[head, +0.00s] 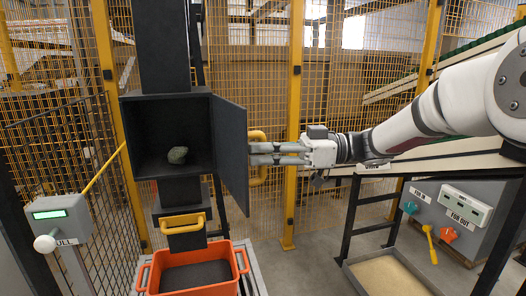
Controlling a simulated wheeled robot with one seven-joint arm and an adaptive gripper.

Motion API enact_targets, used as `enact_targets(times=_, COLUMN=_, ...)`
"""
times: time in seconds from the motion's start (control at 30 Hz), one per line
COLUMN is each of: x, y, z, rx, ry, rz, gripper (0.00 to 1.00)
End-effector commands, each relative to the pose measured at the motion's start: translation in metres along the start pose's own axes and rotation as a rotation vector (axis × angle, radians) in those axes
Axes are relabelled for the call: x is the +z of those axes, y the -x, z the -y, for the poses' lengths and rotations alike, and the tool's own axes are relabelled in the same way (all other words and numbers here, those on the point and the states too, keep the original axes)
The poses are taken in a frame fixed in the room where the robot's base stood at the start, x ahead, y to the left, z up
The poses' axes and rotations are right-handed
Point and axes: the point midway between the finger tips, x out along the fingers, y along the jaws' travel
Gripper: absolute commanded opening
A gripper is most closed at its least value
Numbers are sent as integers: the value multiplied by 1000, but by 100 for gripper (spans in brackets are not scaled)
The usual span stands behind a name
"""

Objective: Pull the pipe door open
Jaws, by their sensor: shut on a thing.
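The pipe door (231,155) is a dark panel hinged on the right side of a black box (128,150) in the vertical pipe (161,50). It stands swung open, and the box's inside shows a greenish-grey lump (178,155). A yellow handle (258,176) is on the door's right face. My gripper (252,154) reaches in from the right, and its fingers are shut on this handle. The fingertips are close to the door panel; the far finger contact is partly hidden.
An orange crate (240,262) stands below the pipe, under a yellow-handled drawer (181,223). A grey post with a white knob (45,243) is at left. A conveyor frame and a control box (460,214) are at right. Yellow mesh fencing (296,120) stands behind.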

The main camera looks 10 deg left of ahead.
Motion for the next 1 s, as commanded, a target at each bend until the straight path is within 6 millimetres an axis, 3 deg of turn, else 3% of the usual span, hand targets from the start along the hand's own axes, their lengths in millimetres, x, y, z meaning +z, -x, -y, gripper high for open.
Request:
enact_targets(times=0.37, x=-1, y=0, z=-1, rx=3, ry=3, rz=-1, gripper=0)
enact_targets(times=0.4, x=-1, y=0, z=-1, rx=3, ry=3, rz=-2, gripper=21)
enact_targets(times=0.47, x=-1, y=0, z=-1, rx=2, ry=3, rz=-1, gripper=33)
enact_targets(times=0.8, x=0, y=2, z=0, rx=1, ry=2, rz=-1, gripper=33)
enact_targets(times=1.0, x=0, y=25, z=-1, rx=5, ry=2, rz=1, gripper=33)
